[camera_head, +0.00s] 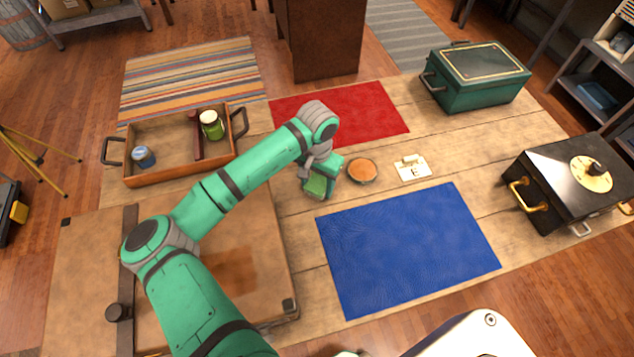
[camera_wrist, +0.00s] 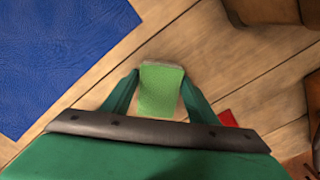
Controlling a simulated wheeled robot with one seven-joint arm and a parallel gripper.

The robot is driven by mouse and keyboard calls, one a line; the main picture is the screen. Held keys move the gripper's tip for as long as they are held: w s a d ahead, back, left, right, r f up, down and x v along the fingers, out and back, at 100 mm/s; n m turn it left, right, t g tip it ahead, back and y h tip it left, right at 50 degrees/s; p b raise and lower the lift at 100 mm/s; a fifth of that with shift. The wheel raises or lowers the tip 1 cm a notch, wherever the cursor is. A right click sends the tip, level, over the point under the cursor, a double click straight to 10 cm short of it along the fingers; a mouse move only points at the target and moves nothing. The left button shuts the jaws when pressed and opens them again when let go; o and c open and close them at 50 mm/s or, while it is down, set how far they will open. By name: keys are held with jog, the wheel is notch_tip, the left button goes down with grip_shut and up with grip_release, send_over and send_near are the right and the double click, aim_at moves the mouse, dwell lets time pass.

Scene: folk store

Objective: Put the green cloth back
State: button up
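The green cloth (camera_head: 315,186) is a small, thick, light green pad. In the wrist view the cloth (camera_wrist: 160,90) lies between the two fingertips of my gripper (camera_wrist: 160,76), which meet its left and right edges. In the head view my gripper (camera_head: 320,178) points down over the wooden table, between the red mat and the blue mat, with the cloth at its tips. The gap under the cloth is hard to judge.
A blue mat (camera_head: 407,248) and a red mat (camera_head: 345,113) lie on the table. An orange-topped round dish (camera_head: 362,170) and a cream plate (camera_head: 412,168) sit right of my gripper. A wooden tray (camera_head: 178,178) holds jars. A green box (camera_head: 476,82) and a black box (camera_head: 560,185) stand right.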

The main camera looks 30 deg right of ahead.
aim_at(317, 185)
jog(key=shift+o, duration=0.7)
jog(key=shift+r, duration=0.15)
notch_tip(317, 185, up, 12)
dwell(0.5)
